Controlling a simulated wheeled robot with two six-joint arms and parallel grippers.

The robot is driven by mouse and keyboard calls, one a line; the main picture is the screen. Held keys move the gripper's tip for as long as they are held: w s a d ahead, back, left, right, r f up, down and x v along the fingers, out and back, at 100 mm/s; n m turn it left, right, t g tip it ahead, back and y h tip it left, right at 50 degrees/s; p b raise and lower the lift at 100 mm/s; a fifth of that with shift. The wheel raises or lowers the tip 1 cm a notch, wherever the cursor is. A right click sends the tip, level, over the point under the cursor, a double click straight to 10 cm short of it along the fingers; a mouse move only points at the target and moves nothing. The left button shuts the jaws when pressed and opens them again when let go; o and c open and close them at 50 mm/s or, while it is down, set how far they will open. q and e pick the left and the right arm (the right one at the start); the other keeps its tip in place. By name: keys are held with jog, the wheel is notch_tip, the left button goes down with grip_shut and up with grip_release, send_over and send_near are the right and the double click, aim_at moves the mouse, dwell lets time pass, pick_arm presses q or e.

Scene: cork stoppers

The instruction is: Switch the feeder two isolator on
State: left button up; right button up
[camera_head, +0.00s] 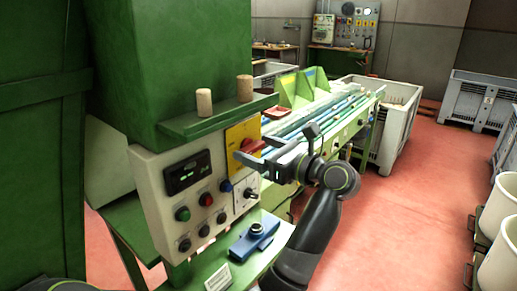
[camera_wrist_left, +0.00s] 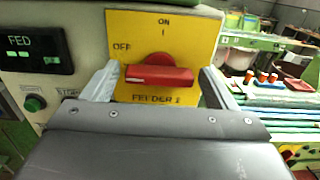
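The isolator is a red rotary handle (camera_head: 252,145) on a yellow plate (camera_head: 236,133) at the upper right of the grey control panel. In the left wrist view the red handle (camera_wrist_left: 158,76) lies nearly level, along the OFF side, with the ON mark above it. The plate (camera_wrist_left: 190,30) reads FEEDER; its number is hard to make out. My left gripper (camera_wrist_left: 155,86) is open in front of the plate. Its fingers stand on either side of the handle, with gaps visible at both ends. My right gripper is not in view.
The panel (camera_head: 158,205) also carries a lit display (camera_head: 187,172), several push buttons and a smaller selector (camera_head: 250,193). Two corks (camera_head: 204,102) stand on the green ledge above. A blue device (camera_head: 254,243) sits on the shelf below. A conveyor (camera_head: 335,110) runs behind my gripper.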

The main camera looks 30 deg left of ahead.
pick_arm(q)
jog(key=c, duration=0.8)
jog(key=shift+o, duration=0.2)
